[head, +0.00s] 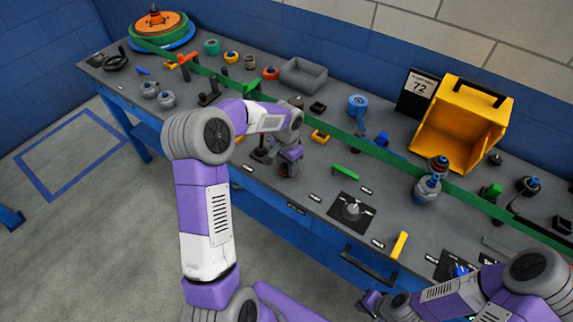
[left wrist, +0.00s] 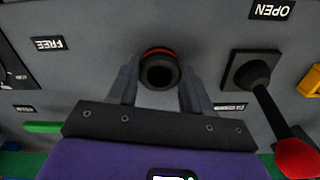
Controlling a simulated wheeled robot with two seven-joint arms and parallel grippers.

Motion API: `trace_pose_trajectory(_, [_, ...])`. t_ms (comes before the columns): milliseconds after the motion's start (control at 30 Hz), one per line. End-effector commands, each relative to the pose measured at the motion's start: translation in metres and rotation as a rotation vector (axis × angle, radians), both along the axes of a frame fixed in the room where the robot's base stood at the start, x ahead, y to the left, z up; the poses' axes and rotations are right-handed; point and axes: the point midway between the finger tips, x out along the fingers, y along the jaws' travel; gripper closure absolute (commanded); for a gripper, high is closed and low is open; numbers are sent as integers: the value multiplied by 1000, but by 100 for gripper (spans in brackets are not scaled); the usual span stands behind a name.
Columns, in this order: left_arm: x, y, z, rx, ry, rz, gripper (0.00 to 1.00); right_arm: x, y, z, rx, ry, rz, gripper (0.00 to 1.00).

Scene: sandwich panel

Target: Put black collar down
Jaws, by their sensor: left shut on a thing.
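My left gripper (head: 288,172) is low over the grey bench top, near its front edge. In the left wrist view, the black collar (left wrist: 160,78) is a short ring with a dark bore and a red-orange band along its far rim. The fingers of my left gripper (left wrist: 158,88) are shut on it, one on each side. I cannot tell whether the collar touches the bench. The collar is hidden by the gripper in the head view. My right gripper (head: 373,302) is at the bottom, off the bench's front edge; its jaws are too small to read.
A black lever base with a red knob (left wrist: 297,157) stands close beside the left gripper. FREE (left wrist: 48,43) and OPEN (left wrist: 272,10) labels lie nearby. A green rail (head: 330,128) runs along the bench. A yellow bin (head: 462,120) and grey tray (head: 303,75) stand behind it.

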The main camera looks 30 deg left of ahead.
Motion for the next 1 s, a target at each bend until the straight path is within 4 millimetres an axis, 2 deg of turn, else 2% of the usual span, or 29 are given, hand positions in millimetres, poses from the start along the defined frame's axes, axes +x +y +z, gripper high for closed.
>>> trace_pose_trajectory(233, [0, 0, -3, 0, 0, 0, 82, 0, 0, -2, 0, 0, 0, 100])
trace_pose_trajectory(267, [0, 0, -3, 0, 0, 0, 47, 0, 0, -2, 0, 0, 0, 100])
trace_pose_trajectory(400, [0, 0, -2, 0, 0, 0, 26, 0, 0, -2, 0, 0, 0, 100])
trace_pose_trajectory(767, [0, 0, 2, 0, -1, 0, 25, 0, 0, 1, 0, 0, 0, 100])
trace_pose_trajectory(867, [1, 0, 15, 1, -4, 1, 25, 0, 0, 4, 0, 0, 0, 100])
trace_pose_trajectory(1000, [1, 1, 45, 1, -7, 2, 25, 0, 0, 11, 0, 0, 0, 100])
